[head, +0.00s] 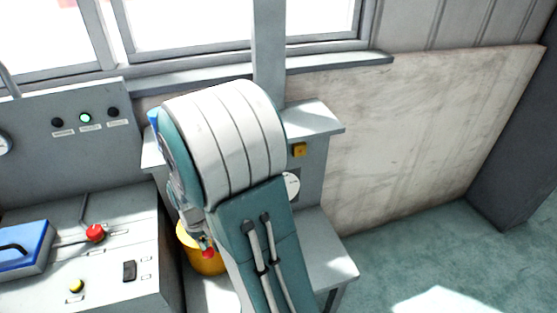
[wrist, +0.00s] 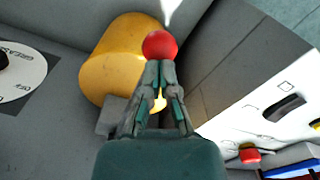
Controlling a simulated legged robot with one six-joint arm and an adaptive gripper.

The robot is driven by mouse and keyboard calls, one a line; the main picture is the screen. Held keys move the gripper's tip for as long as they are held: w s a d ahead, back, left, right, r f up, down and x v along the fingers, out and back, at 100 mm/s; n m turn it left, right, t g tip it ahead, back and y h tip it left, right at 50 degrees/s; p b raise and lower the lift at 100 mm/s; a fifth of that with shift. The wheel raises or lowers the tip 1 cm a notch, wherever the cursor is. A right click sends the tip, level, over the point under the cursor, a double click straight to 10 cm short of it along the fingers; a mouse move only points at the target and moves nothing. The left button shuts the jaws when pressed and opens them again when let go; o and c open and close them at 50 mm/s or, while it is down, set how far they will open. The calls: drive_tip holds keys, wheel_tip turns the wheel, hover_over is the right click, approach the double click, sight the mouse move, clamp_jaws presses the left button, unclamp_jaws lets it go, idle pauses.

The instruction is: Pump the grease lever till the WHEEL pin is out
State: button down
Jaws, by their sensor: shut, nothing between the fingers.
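The grease lever's red ball knob (wrist: 160,45) is straight ahead of my fingertips in the wrist view. A thin pale rod shows above it. My gripper (wrist: 160,72) is shut and empty, its tips at or just short of the knob; I cannot tell if they touch. A yellow cylinder (wrist: 125,60) lies behind and left of the knob. In the head view the yellow cylinder (head: 205,263) stands below my wrist, with my gripper (head: 207,243) partly hidden by my arm. No pin labelled WHEEL is identifiable in either view.
A panel has three lamps, the middle one (head: 85,118) lit green; their labels are unreadable. A console at left carries a red knob (head: 95,233), a yellow button (head: 76,286) and a blue box (head: 25,247). A dial (wrist: 20,70) lies left of the cylinder. Floor at right is clear.

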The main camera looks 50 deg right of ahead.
wheel_tip(320, 180, up, 8)
drive_tip(key=shift+s+a+r, duration=0.2)
drive_tip(key=shift+s+a, duration=0.05)
drive_tip(key=shift+s, duration=0.15)
idle(0.5)
idle(0.4)
wheel_tip(320, 180, up, 6)
idle(0.6)
idle(0.4)
drive_tip(key=s+a+r+t, duration=0.2)
drive_tip(key=s+a+r, duration=0.1)
drive_tip(key=s+a, duration=0.2)
drive_tip(key=s+a+r+t, duration=0.3)
drive_tip(key=s+a+r, duration=0.1)
drive_tip(key=s, duration=0.3)
drive_tip(key=shift+s+a+r+n+t, duration=0.3)
drive_tip(key=shift+a+n, duration=0.1)
drive_tip(key=shift+a, duration=0.3)
